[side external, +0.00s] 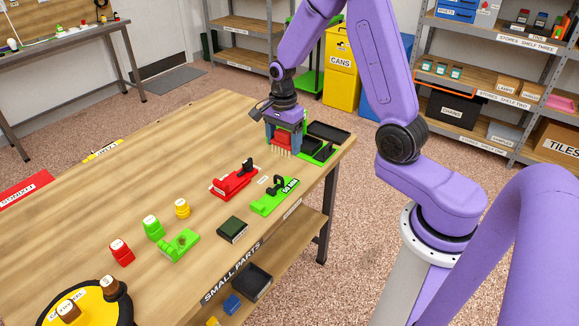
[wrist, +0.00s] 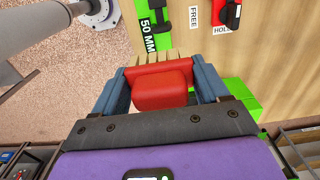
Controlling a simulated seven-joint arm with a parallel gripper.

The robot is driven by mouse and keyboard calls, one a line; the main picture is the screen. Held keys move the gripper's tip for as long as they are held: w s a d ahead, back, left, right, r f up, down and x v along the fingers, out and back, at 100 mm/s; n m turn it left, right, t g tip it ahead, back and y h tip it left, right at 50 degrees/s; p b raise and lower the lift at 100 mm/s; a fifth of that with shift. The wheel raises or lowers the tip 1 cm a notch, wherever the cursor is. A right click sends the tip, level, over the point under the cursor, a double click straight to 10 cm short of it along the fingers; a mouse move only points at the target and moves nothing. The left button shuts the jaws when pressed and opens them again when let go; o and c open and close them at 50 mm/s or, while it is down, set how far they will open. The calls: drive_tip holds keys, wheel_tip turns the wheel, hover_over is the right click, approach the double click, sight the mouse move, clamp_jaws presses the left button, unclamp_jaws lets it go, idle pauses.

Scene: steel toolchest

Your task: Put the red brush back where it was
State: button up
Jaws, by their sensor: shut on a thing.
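My gripper (side external: 284,145) is shut on the red brush (side external: 283,138), with its blue fingers at either side of the red body. The brush's pale bristles point down towards the table, near its far right corner. In the wrist view the brush (wrist: 160,85) sits between the fingers (wrist: 162,90), its bristles at the far side. I cannot tell whether the bristles touch the wood. A green holder with dark trays (side external: 319,149) is just right of and behind the gripper, partly hidden by it; its green edge shows in the wrist view (wrist: 240,92).
A red clamp (side external: 234,182) and a green clamp (side external: 271,198) marked 50 MM lie in front of the gripper. The table's left middle is clear.

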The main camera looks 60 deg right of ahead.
drive_tip(key=s+d, duration=0.4)
drive_tip(key=s, duration=0.6)
drive_tip(key=w+d+f, duration=0.1)
drive_tip(key=w+f, duration=0.1)
drive_tip(key=w, duration=0.2)
drive_tip(key=w+d+f, duration=0.2)
drive_tip(key=w+f, duration=0.1)
drive_tip(key=w, duration=0.1)
drive_tip(key=w+d+f, duration=0.2)
drive_tip(key=w+f, duration=0.1)
drive_tip(key=w, duration=0.1)
drive_tip(key=shift+w+f, duration=0.25)
drive_tip(key=shift+w, duration=0.15)
drive_tip(key=shift+w+f, duration=0.2)
drive_tip(key=shift+f, duration=1.55)
drive_tip(key=shift+f, duration=0.15)
drive_tip(key=o, duration=1)
